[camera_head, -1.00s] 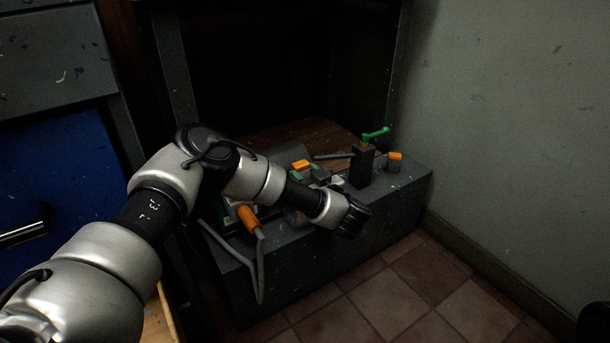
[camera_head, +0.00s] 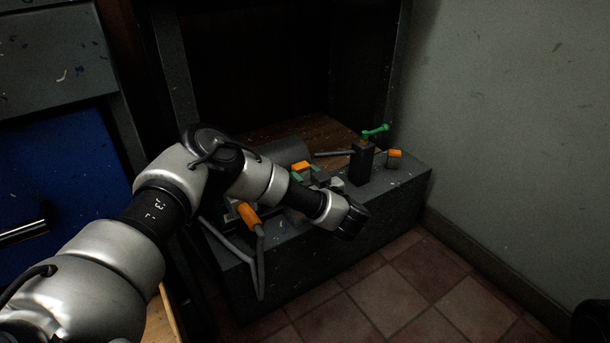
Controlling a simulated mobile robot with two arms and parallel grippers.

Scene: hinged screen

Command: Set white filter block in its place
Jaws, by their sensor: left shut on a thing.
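A small pale block (camera_head: 337,184), apparently the white filter block, shows just above my left wrist, over the dark grey bench. My left arm comes in from the left and reaches across the bench. My left gripper (camera_head: 323,178) is small and dark here, partly hidden behind the wrist, and is shut at the pale block. The place under the block is hidden, so I cannot tell whether it is seated. My right gripper is not in view.
On the bench (camera_head: 385,208) are an orange block (camera_head: 301,167), a black post with a green handle (camera_head: 375,131), a small orange-topped piece (camera_head: 395,153) and a grey cylinder (camera_head: 284,151). An orange-gripped bent lever (camera_head: 249,216) stands at the front left. Tiled floor (camera_head: 400,290) in front is clear.

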